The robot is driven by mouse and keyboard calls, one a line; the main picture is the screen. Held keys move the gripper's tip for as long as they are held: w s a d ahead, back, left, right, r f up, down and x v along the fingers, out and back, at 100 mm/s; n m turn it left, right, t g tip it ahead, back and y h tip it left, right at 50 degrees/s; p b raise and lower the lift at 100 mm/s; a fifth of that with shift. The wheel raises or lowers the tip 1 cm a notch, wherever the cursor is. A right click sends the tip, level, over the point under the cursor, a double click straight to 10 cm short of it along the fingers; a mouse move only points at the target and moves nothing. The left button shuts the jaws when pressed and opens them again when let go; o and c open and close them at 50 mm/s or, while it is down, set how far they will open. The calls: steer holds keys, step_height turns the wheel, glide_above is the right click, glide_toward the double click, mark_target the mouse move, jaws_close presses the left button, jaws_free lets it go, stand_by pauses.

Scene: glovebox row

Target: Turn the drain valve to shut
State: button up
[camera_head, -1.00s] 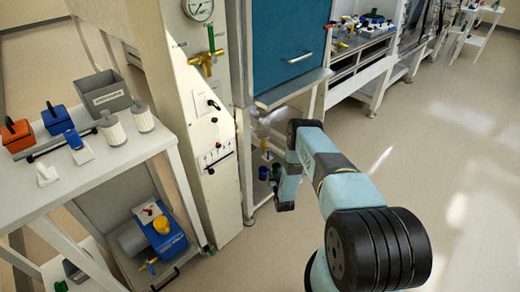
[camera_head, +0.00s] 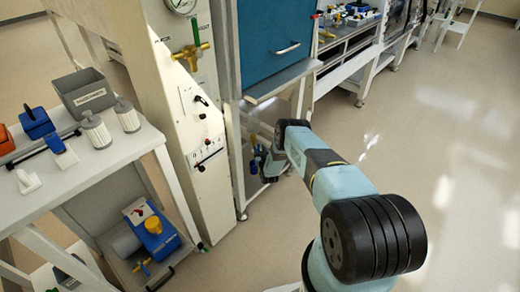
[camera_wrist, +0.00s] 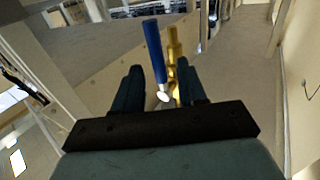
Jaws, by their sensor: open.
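In the wrist view, a brass valve or pipe (camera_wrist: 174,48) stands straight ahead, with a long blue lever (camera_wrist: 153,48) beside it on the left; it looks like the drain valve. A white round tip (camera_wrist: 163,97) shows at the lever's near end. My gripper (camera_wrist: 160,75) is open, one dark finger on each side, with the lever and brass part showing between them. I cannot tell whether the fingers touch either part. In the head view, my gripper is low under the blue-fronted cabinet (camera_head: 275,35), largely hidden by my arm, and the valve is not clear there.
A cream panel (camera_head: 180,110) carries a gauge, a brass valve with a green handle (camera_head: 190,50) and switches. A white shelf (camera_head: 85,175) at left holds a grey bin (camera_head: 85,95) and canisters; a blue-and-yellow pump (camera_head: 150,230) sits below. Floor at right is clear.

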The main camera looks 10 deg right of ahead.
steer(key=shift+w, duration=0.7)
jaws_close()
stand_by(0.3)
